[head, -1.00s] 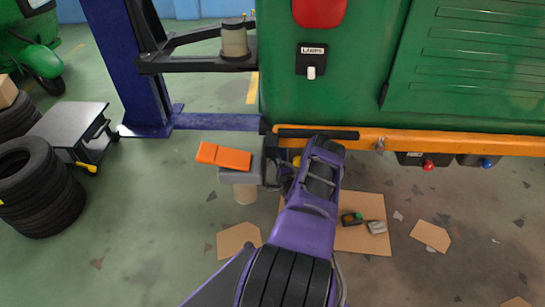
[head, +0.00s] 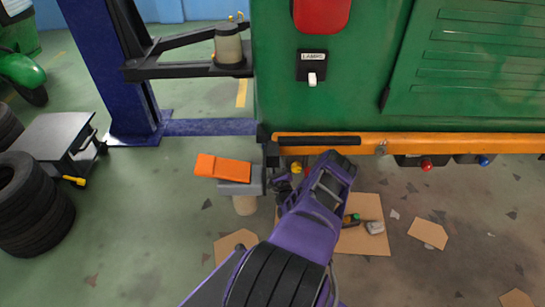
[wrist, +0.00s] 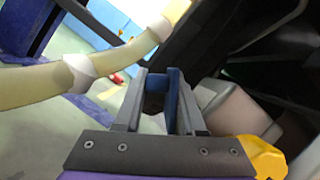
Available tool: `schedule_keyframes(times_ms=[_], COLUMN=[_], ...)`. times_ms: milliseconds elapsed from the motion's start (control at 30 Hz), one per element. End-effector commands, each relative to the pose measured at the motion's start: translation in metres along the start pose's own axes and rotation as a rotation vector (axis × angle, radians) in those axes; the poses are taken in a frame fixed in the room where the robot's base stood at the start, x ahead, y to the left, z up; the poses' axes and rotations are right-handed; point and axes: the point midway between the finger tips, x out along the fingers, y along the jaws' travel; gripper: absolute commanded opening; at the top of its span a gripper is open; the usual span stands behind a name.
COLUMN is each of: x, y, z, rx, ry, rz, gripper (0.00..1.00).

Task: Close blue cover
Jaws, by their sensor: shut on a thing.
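A blue piece (wrist: 172,96), which I take to be the blue cover, shows between the fingers of my gripper (wrist: 158,80) in the wrist view. The fingers are shut on it, and they hide most of it. How far open or closed the cover stands cannot be told. In the head view, my gripper (head: 283,184) is small and dark under the left end of the green vehicle's orange bumper (head: 440,144). My purple wrist partly blocks the view there, and the blue piece cannot be made out.
An orange item (head: 222,168) lies on a grey support beside my gripper. A blue lift post (head: 110,65) and tyres (head: 35,205) stand left. Cardboard lies on the floor.

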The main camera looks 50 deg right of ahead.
Motion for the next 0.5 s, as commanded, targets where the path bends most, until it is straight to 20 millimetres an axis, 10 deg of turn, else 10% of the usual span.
schedule_keyframes(times_ms=[500], x=[-0.0038], y=[-0.0038], z=[-0.0006], rx=[0.182], ry=[0.012], rz=[-0.066], gripper=[0.0])
